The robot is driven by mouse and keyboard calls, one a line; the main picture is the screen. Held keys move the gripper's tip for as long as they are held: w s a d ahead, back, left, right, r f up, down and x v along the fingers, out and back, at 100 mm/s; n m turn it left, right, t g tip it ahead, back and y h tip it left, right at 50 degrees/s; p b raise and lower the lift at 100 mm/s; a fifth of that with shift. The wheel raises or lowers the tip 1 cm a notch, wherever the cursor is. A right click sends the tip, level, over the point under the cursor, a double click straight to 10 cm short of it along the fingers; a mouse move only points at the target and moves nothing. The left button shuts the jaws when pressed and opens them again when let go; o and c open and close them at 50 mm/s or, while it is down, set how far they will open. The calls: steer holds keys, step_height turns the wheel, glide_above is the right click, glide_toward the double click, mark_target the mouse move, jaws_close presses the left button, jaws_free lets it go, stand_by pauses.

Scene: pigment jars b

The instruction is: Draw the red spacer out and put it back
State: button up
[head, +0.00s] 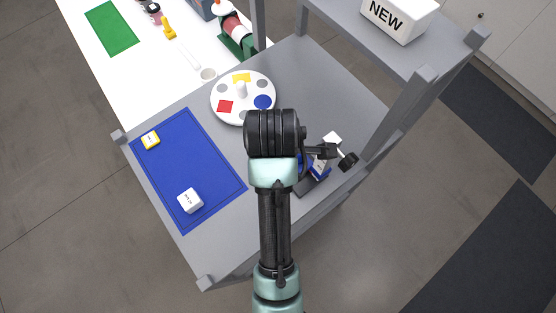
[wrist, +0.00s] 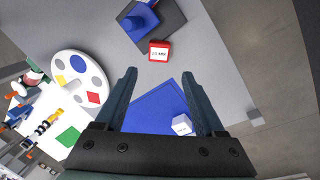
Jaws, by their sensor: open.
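The red spacer (wrist: 159,56) is a small red block with a white label on top. In the wrist view it is near the top centre, beside the dark plate (wrist: 172,32) that carries a blue stand (wrist: 138,24). I cannot tell whether it touches the plate. My gripper (wrist: 158,75) is open, its two fingers spread and nothing between them. The spacer shows beyond the fingertips, roughly in line with the gap. In the head view my arm covers much of this area. The blue stand (head: 321,172) shows in part to the right of the arm.
A white round palette (head: 229,87) with coloured patches lies behind my arm. Grey shelf posts and an upper shelf with a "NEW" box (head: 400,18) stand at the right.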

steer(key=w+f, duration=0.1)
steer(key=f, duration=0.3)
steer(key=f+p, duration=0.1)
steer(key=f, duration=0.3)
steer(key=w+f, duration=0.1)
steer(key=f, duration=0.3)
steer(key=shift+w+d+f+p, duration=0.2)
steer(key=shift+w+f+p, duration=0.1)
steer(key=shift+p, duration=0.1)
jaws_close()
